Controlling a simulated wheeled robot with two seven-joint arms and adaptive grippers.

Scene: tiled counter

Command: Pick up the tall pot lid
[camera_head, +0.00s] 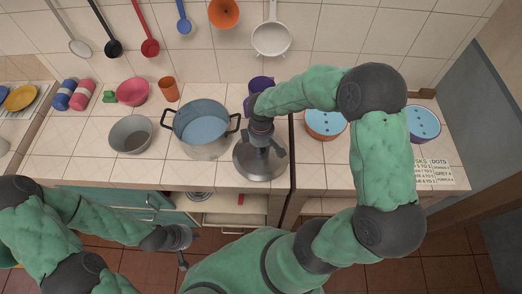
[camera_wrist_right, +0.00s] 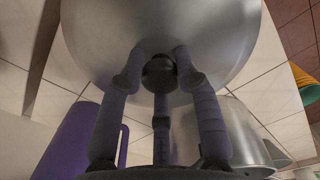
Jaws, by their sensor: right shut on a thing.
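The round silver lid (camera_head: 258,168) shows in the head view over the counter, right of the two-handled pot (camera_head: 201,122) with a blue inside. My right gripper (camera_head: 263,138) is above the lid and shut on its knob. In the right wrist view the fingers of the right gripper (camera_wrist_right: 160,70) close around the dark knob (camera_wrist_right: 158,74), and the silver lid (camera_wrist_right: 150,30) fills the top. I cannot tell whether the lid touches the counter. My left gripper (camera_head: 180,243) is empty and open, low in front of the cabinets.
A grey bowl-like pot (camera_head: 131,135) stands left of the two-handled pot. A purple mug (camera_head: 261,84) is behind my right gripper. Orange (camera_head: 325,123) and purple (camera_head: 424,123) round containers stand to the right. Utensils hang on the wall.

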